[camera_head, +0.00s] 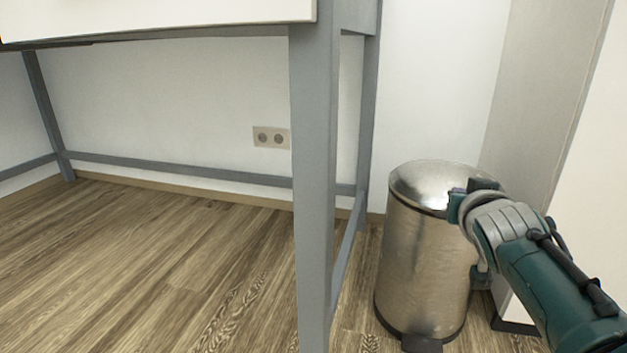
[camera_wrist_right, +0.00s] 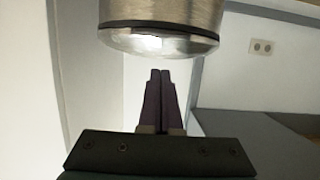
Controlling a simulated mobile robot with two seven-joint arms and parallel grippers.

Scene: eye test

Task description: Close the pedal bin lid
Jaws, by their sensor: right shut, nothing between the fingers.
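The pedal bin (camera_head: 422,262) is a brushed metal cylinder standing upright on the floor, right of the desk leg. Its shiny domed lid (camera_head: 420,182) lies down on the rim, with no open gap visible. A dark pedal (camera_head: 421,343) shows at its foot. My right gripper (camera_head: 462,192) is at the lid's right side and hides part of it. In the right wrist view the lid (camera_wrist_right: 150,43) and its dark band appear upside down, just beyond my right gripper's fingertips (camera_wrist_right: 160,72). The fingers are together and empty. I cannot tell whether they touch the lid. My left gripper is not in view.
A grey desk frame (camera_head: 314,180) stands close left of the bin. A white wall (camera_head: 435,90) is behind it, and a pale cabinet or panel (camera_head: 545,110) is to the right. A wall socket (camera_head: 271,137) is under the desk. The wooden floor (camera_head: 170,260) at left is clear.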

